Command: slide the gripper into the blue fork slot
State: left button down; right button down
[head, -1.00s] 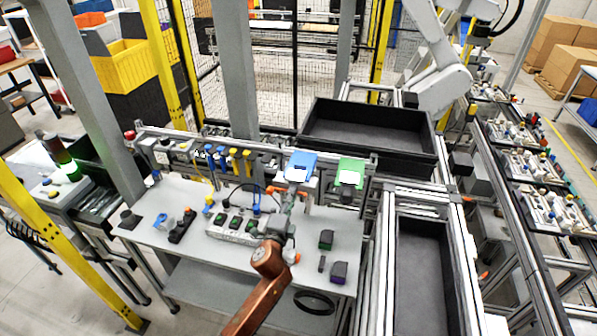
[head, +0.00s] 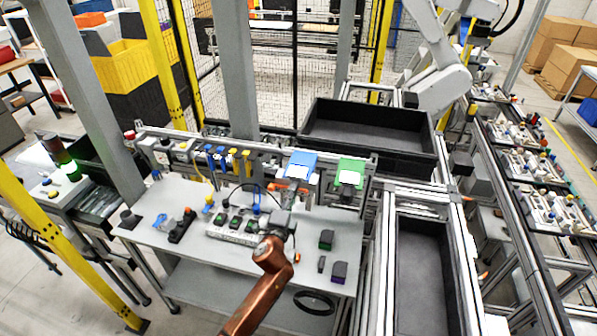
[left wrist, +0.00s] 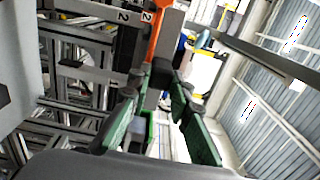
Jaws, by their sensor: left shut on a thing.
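The blue fork slot (head: 300,164) is a blue piece with a white top face on the rail at the back of the workbench. My left gripper (head: 287,208) is in front of and below it in the head view, over the bench. In the left wrist view its two dark green-padded fingers converge at the tips (left wrist: 163,78), shut on an orange piece (left wrist: 157,42). The orange piece reaches up past the fingertips. The head view is too small to tell whether the held piece touches the blue slot. My right gripper is not in view.
A green fork slot (head: 350,173) stands just right of the blue one. The workbench (head: 185,255) carries a grey block with green buttons (head: 233,228) and small dark blocks (head: 326,240). A large black bin (head: 370,135) stands behind at the right.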

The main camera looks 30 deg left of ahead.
pick_arm(q)
jog(key=shift+w+r, duration=0.15)
jog(key=shift+w, duration=0.15)
jog(key=shift+w+a, duration=0.2)
jog(key=shift+w, duration=0.4)
dwell(0.5)
jog(key=c, duration=1.7)
grip_release()
jog(key=shift+f, duration=0.35)
jog(key=v, duration=1.2)
jog(key=shift+d+r, duration=0.1)
jog(key=shift+r, duration=0.05)
